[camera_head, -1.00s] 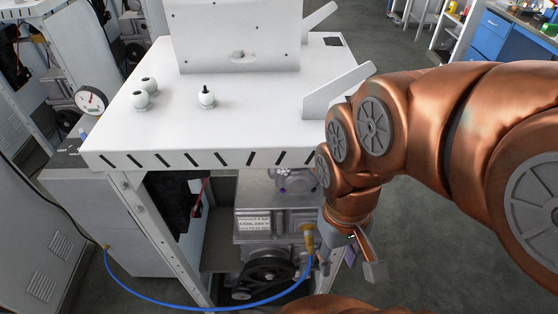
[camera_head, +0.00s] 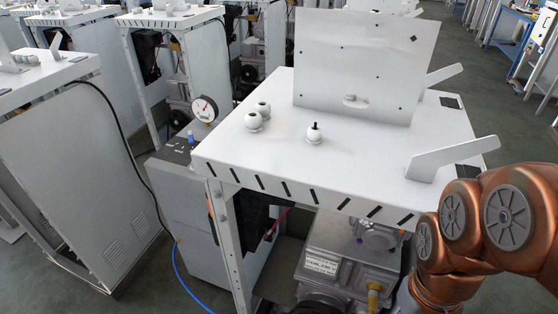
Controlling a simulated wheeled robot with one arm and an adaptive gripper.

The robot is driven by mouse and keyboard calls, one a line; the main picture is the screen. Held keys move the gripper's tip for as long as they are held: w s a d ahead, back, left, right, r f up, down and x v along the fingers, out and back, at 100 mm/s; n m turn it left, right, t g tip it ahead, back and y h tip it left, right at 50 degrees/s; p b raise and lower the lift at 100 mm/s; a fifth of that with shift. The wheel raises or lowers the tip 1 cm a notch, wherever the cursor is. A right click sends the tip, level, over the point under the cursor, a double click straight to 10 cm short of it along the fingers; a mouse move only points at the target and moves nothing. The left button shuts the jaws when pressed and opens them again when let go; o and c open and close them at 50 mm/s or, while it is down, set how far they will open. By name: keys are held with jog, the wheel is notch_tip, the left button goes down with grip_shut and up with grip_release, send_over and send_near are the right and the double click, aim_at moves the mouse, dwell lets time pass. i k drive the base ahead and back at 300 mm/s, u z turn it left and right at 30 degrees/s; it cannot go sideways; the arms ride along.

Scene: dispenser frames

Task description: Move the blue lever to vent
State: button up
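A small blue lever (camera_head: 191,137) stands roughly upright on the dark top of a grey box (camera_head: 182,190), at the left of the white frame. White lettering on that dark top is too small to read, so I cannot tell which position the lever is at. A round white gauge (camera_head: 206,109) with a red needle is just behind the lever. My copper arm shows at the lower right, well apart from the lever, with the white frame between them. The gripper's fingers are outside the picture.
The white dispenser frame (camera_head: 263,155) has an upright plate (camera_head: 364,66), white knobs and slanted side fins on top. A blue hose (camera_head: 183,278) hangs at the lower left. A black cable runs beside a grey cabinet (camera_head: 75,180). Other frames stand behind.

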aim_at(191, 138)
jog(key=u, duration=0.4)
jog(key=k, duration=0.55)
jog(key=u, duration=1.7)
jog(key=i, duration=1.85)
jog(key=z, duration=0.8)
jog(key=i, duration=0.25)
jog(key=z, duration=0.2)
